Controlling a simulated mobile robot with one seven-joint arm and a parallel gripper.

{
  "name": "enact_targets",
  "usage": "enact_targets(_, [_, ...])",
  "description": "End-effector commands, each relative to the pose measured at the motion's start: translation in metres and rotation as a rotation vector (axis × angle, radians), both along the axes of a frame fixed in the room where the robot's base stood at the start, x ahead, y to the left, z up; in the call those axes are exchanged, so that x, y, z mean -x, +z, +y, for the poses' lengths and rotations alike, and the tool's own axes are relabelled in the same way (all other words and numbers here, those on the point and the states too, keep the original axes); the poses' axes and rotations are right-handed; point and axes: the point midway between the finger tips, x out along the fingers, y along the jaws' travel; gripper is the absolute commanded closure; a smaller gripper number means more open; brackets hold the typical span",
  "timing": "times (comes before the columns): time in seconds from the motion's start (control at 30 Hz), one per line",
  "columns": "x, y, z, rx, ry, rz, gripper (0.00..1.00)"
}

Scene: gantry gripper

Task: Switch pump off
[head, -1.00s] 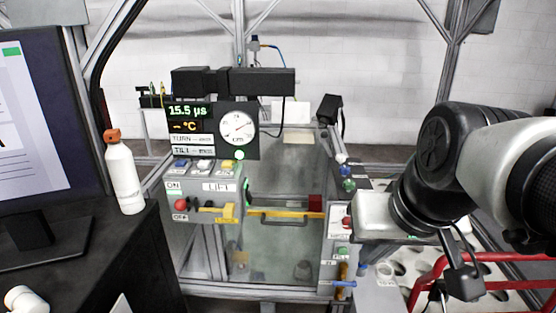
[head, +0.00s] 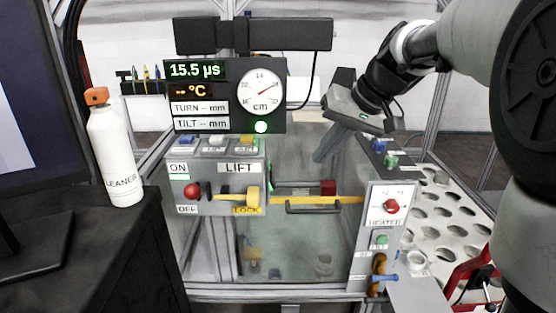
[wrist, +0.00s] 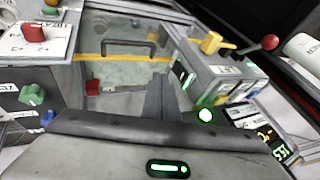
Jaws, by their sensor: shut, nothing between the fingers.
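No label reading "pump" is legible in either view, so I cannot tell which control is the pump switch. The left panel has a red ball lever (head: 192,191) between ON and OFF labels, with the ball nearer mid-height, and a yellow lock handle (head: 253,196) under LIFT. The right panel has a red heater knob (head: 391,206) and a green knob (head: 382,240) below it. A blue knob (head: 379,145) and a green knob (head: 391,160) sit on its top. My gripper (head: 319,157) is shut and empty above the tank, between the panels; its fingers (wrist: 164,84) show in the wrist view.
The glass tank has a yellow bar (head: 335,200) and a dark handle across its front. A display (head: 225,100) stands behind the left panel. A white cleaner bottle (head: 115,155) stands on the black desk at left. A blue-handled brass valve (head: 379,275) is low right.

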Motion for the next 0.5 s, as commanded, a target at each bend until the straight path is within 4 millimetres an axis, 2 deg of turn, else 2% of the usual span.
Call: enact_targets(0.5, [-0.0050,-0.0066,0.0024,-0.005,0.005,0.001,1.00])
